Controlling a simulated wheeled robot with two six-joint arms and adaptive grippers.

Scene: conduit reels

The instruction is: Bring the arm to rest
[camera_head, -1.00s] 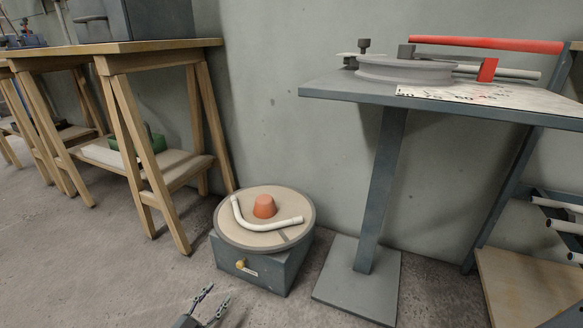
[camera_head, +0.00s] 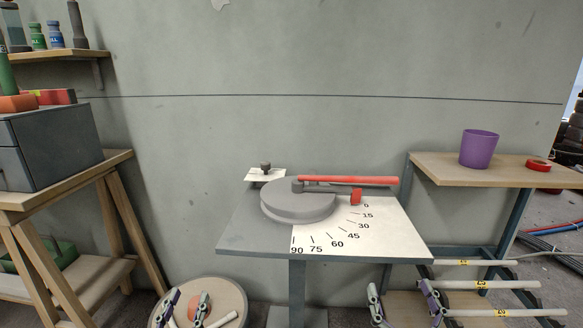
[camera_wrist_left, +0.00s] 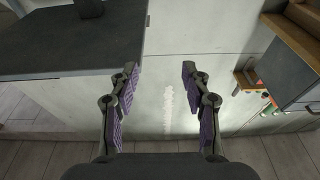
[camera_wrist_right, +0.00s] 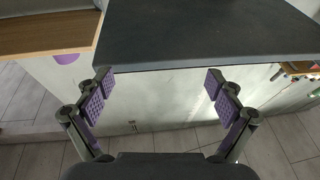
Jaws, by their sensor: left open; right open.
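My left gripper (camera_head: 184,310) is at the bottom of the head view, in front of the round turntable (camera_head: 226,288) with its orange cone and pale bent conduit. In the left wrist view its jaws (camera_wrist_left: 160,82) are apart with nothing between the purple pads. My right gripper (camera_head: 405,303) is at the bottom right of the head view, in front of the lower conduit rack. In the right wrist view its jaws (camera_wrist_right: 162,85) are also apart and empty. The rest of both arms is out of the head view.
A bending table (camera_head: 235,243) with a grey disc (camera_head: 297,200), red lever (camera_head: 350,180) and angle scale stands in the middle. A wooden shelf (camera_head: 440,172) with a purple cup (camera_head: 479,149) is right. Pale conduits (camera_head: 497,285) lie below it. A wooden trestle table (camera_head: 125,158) is left.

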